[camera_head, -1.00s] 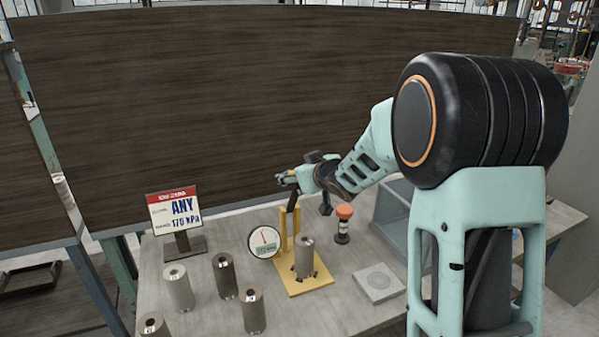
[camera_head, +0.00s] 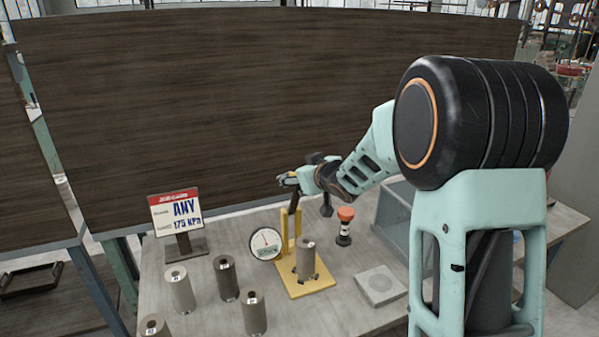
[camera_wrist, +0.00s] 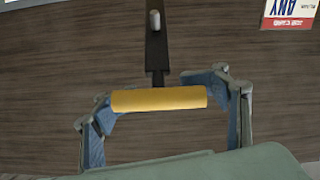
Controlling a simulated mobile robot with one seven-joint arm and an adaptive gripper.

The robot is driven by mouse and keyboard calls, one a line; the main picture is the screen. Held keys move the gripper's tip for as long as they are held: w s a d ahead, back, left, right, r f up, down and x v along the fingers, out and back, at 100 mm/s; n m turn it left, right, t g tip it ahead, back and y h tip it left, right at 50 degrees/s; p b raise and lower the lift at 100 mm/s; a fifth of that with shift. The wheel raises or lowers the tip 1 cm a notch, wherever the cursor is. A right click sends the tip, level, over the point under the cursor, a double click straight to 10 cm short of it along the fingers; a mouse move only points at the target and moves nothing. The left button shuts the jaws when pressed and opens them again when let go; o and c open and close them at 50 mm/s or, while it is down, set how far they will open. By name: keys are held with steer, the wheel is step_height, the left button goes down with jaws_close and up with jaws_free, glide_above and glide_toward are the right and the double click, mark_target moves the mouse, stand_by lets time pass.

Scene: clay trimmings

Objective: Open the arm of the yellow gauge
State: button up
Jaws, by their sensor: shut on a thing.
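The yellow gauge stands on the table in the head view, with a yellow base plate (camera_head: 318,286), yellow posts and a round white dial (camera_head: 266,244). A grey metal cylinder (camera_head: 306,260) stands upright on its base. The gauge's dark arm (camera_head: 294,203) points upward from the posts to my gripper (camera_head: 288,180). In the wrist view, the arm (camera_wrist: 156,50) ends in a yellow crossbar handle (camera_wrist: 160,99). My gripper (camera_wrist: 165,97) is shut on this handle, with a finger at each end. In the head view the handle is mostly hidden by my gripper.
Several metal cylinders (camera_head: 226,278) stand left of the gauge. A sign (camera_head: 176,212) stands behind them. An orange-topped post (camera_head: 345,215), a flat grey square block (camera_head: 380,285) and a grey open box (camera_head: 392,215) are to the right. A dark wooden panel (camera_head: 250,110) rises behind.

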steer(key=shift+s+f, duration=0.1)
steer(key=shift+f, duration=0.25)
steer(key=o, duration=1.4)
steer(key=shift+o, duration=1.2)
steer(key=o, duration=0.5)
steer(key=shift+r, duration=0.1)
steer(key=shift+c, duration=0.2)
steer(key=shift+r, duration=0.1)
steer(key=v, duration=1.1)
steer(key=shift+s+r, duration=0.2)
steer(key=shift+s, duration=0.1)
steer(key=shift+d, duration=0.1)
steer(key=shift+c, duration=0.3)
